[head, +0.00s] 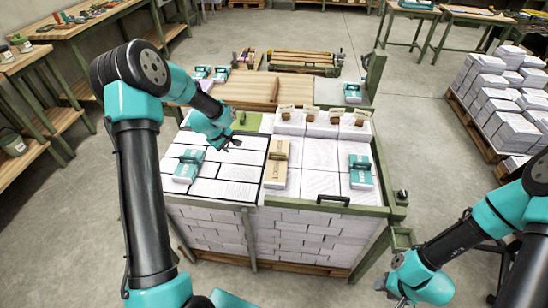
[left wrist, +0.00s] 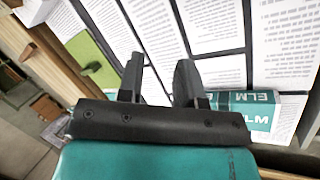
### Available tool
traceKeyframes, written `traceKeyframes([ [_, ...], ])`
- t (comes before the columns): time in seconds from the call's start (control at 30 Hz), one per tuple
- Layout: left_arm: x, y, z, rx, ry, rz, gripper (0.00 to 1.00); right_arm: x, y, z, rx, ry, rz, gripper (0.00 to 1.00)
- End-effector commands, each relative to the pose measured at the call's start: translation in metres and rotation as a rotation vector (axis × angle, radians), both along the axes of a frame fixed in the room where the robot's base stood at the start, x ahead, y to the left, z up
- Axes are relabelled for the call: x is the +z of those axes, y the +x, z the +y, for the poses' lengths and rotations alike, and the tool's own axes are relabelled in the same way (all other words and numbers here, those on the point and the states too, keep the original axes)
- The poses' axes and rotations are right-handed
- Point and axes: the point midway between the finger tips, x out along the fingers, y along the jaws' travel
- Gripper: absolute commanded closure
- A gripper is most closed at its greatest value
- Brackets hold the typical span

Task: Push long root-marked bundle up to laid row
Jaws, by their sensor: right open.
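A bundle with a tan band (head: 275,163) lies lengthwise near the middle of the stack top; its lettering is small but looks like ROOT. White printed bundles (head: 237,172) lie in rows to its left, with dark gaps between them. My left gripper (head: 229,145) is above these left rows, left of the tan band and apart from it. In the left wrist view its fingers (left wrist: 160,70) are parted with nothing between them, over white printed pages (left wrist: 216,27). My right gripper (head: 389,287) is low at the right, off the stack, small and partly hidden by its wrist.
Teal-banded bundles lie at left (head: 188,165) and right (head: 360,171) on the stack; one reads ELM in the left wrist view (left wrist: 250,106). Raised bundles (head: 322,123) stand at the back right. A green frame rail (head: 325,208) edges the front. A loaded pallet (head: 505,95) stands right.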

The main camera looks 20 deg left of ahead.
Motion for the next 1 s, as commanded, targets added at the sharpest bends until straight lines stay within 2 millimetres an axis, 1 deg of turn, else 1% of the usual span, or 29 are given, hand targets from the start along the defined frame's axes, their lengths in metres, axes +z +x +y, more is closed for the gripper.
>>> traceKeyframes([
  [0.03,0.0,0.004,-0.019,0.084,-0.045,-0.013,0.72,0.0,0.0,0.0,0.0,0.0,0.0,0.57],
  [0.1,0.0,0.008,-0.041,0.226,-0.117,-0.033,0.79,0.0,0.0,0.0,0.0,0.0,0.0,0.57],
  [0.2,0.0,0.012,-0.07,0.429,-0.222,-0.052,0.88,0.0,0.0,0.0,0.0,0.0,0.0,0.57],
  [0.33,0.002,0.012,-0.105,0.691,-0.358,-0.071,1.0,0.0,0.0,0.0,0.0,0.0,0.0,0.57],
  [0.5,0.004,0.004,-0.142,1.034,-0.534,-0.09,1.0,0.0,0.0,0.0,0.0,0.0,0.0,0.57],
  [0.67,0.007,-0.01,-0.17,1.352,-0.695,-0.116,1.0,0.0,0.0,0.0,0.0,0.0,0.0,0.57],
  [0.8,0.01,-0.028,-0.188,1.616,-0.829,-0.151,1.0,0.0,0.0,0.0,0.0,0.0,0.0,0.57],
  [0.9,0.013,-0.04,-0.196,1.767,-0.909,-0.182,1.0,0.0,0.0,0.0,0.0,0.0,0.0,0.57],
  [1.0,0.015,-0.049,-0.2,1.862,-0.962,-0.209,1.0,0.0,0.0,0.0,0.0,0.0,0.0,0.57],
])
